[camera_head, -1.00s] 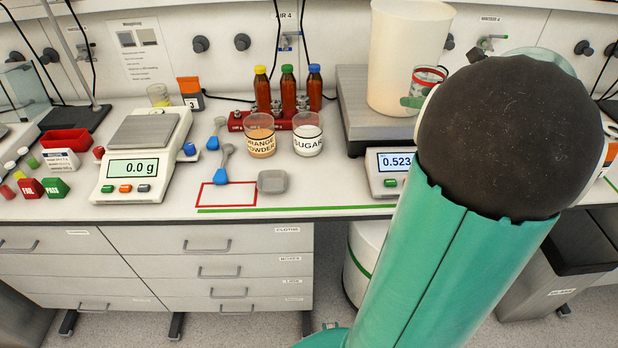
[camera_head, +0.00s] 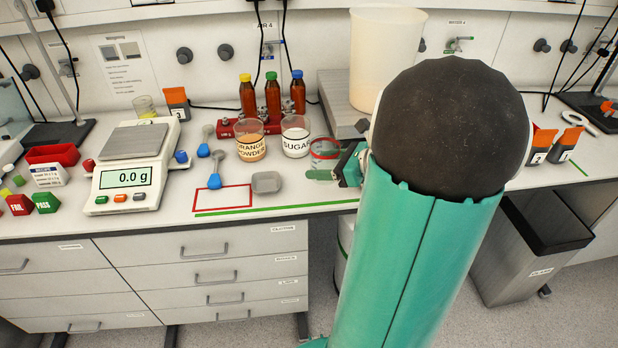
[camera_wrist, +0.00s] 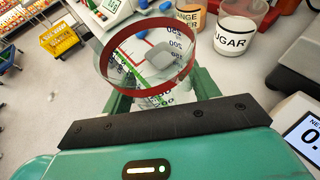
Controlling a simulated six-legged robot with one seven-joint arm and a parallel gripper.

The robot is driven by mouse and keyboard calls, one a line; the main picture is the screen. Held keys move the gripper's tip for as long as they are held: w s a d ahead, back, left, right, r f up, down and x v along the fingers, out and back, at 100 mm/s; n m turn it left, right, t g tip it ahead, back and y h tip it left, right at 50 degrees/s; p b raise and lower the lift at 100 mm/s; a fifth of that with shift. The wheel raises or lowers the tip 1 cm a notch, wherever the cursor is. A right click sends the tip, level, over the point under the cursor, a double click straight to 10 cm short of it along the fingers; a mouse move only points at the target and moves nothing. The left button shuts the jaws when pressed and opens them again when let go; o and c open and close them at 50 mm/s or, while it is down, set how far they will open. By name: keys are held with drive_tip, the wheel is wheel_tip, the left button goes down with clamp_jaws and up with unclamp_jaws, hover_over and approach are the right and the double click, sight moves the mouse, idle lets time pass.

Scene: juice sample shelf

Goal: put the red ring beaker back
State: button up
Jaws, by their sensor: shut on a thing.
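The red ring beaker (camera_head: 324,154) is clear glass with a red band around its rim. It is right of the sugar beaker in the head view, near the bench's front edge, and large in the wrist view (camera_wrist: 133,84). My gripper (camera_head: 343,170) is shut on it, with green fingers at its sides in the wrist view (camera_wrist: 155,101). I cannot tell whether its base touches the bench. A red outlined rectangle (camera_head: 222,187) on the bench to the left is empty.
The orange powder beaker (camera_head: 250,149) and sugar beaker (camera_head: 296,144) stand behind a grey dish (camera_head: 266,183). Blue spoons (camera_head: 215,181) lie left of them. A scale (camera_head: 130,178) reads 0.0 g. A large white container (camera_head: 383,45) stands behind my arm.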

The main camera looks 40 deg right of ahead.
hover_over(312, 185)
drive_tip(key=f, duration=0.6)
drive_tip(key=shift+s+f, duration=0.2)
drive_tip(key=shift+f, duration=0.15)
drive_tip(key=shift+w+f, duration=0.35)
drive_tip(key=shift+f, duration=1.5)
drive_tip(key=shift+f, duration=0.1)
drive_tip(key=o, duration=1.1)
